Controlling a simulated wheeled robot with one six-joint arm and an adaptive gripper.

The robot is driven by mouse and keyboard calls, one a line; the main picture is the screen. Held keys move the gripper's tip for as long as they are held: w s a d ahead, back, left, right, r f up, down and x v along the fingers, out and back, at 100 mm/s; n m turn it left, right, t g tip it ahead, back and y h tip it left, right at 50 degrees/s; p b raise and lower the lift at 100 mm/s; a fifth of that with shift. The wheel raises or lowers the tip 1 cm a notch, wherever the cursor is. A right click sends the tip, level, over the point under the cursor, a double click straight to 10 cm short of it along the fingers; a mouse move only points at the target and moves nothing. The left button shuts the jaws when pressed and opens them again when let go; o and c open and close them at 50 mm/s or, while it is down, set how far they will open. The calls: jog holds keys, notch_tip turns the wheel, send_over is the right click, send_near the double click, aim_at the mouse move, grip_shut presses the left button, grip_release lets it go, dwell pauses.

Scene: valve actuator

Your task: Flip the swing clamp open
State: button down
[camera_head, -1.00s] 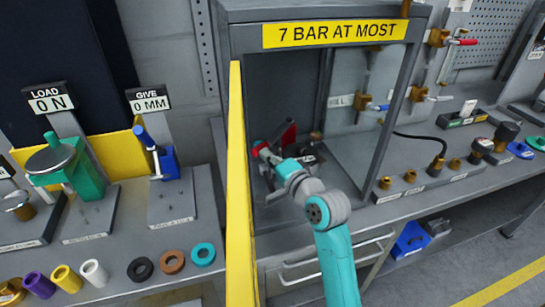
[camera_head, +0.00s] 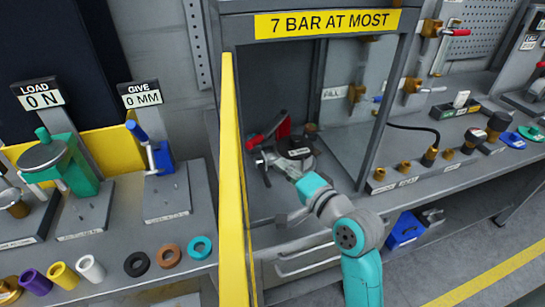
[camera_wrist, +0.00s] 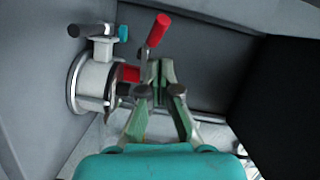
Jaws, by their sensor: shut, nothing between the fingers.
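The swing clamp is on the fixture inside the grey booth. Its red handle (camera_head: 256,142) sticks out to the left in the head view, with a red plate (camera_head: 284,128) just behind. In the wrist view a red-tipped lever (camera_wrist: 157,30) stands tilted just beyond my fingers, and a red block (camera_wrist: 130,73) sits left of them beside a round pale flange (camera_wrist: 90,82). My gripper (camera_head: 285,170) is shut and empty in front of the fixture. In the wrist view its green fingertips (camera_wrist: 160,66) overlap the lever's lower part; I cannot tell whether they touch.
A yellow panel edge (camera_head: 233,180) stands left of the booth opening, and a grey post (camera_head: 392,110) on the right. A dark round part (camera_head: 296,147) sits on the fixture. Brass fittings (camera_head: 430,157) line the bench to the right.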

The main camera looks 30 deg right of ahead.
jog(key=shift+s+r, duration=0.1)
jog(key=shift+s, duration=1.2)
jog(key=shift+n+g+h, duration=0.5)
jog(key=shift+n+h, duration=0.1)
jog(key=shift+n, duration=0.1)
jog(key=s+a+f, duration=0.1)
jog(key=f, duration=0.2)
jog(key=s+a+f, duration=0.1)
jog(key=s+f, duration=0.1)
jog(key=f, duration=0.1)
jog(key=s+a+f, duration=0.1)
jog(key=s+f, duration=0.1)
jog(key=shift+s+a+f, duration=0.1)
jog(key=shift+a+f, duration=0.15)
jog(key=shift+f, duration=0.15)
jog(key=s+a+f+n, duration=0.4)
jog(key=s+f, duration=0.4)
jog(key=s, duration=0.2)
jog(key=s+a+n, duration=0.2)
jog(key=s+n, duration=0.2)
jog(key=s, duration=0.5)
jog(key=s+a+n+g, duration=0.1)
jog(key=s+a+n, duration=0.2)
jog(key=s, duration=0.7)
jog(key=n, duration=0.2)
jog(key=shift+s+f+n+g+y, duration=0.2)
jog(key=shift+f+n+g+y, duration=0.1)
jog(key=shift+f+y, duration=0.1)
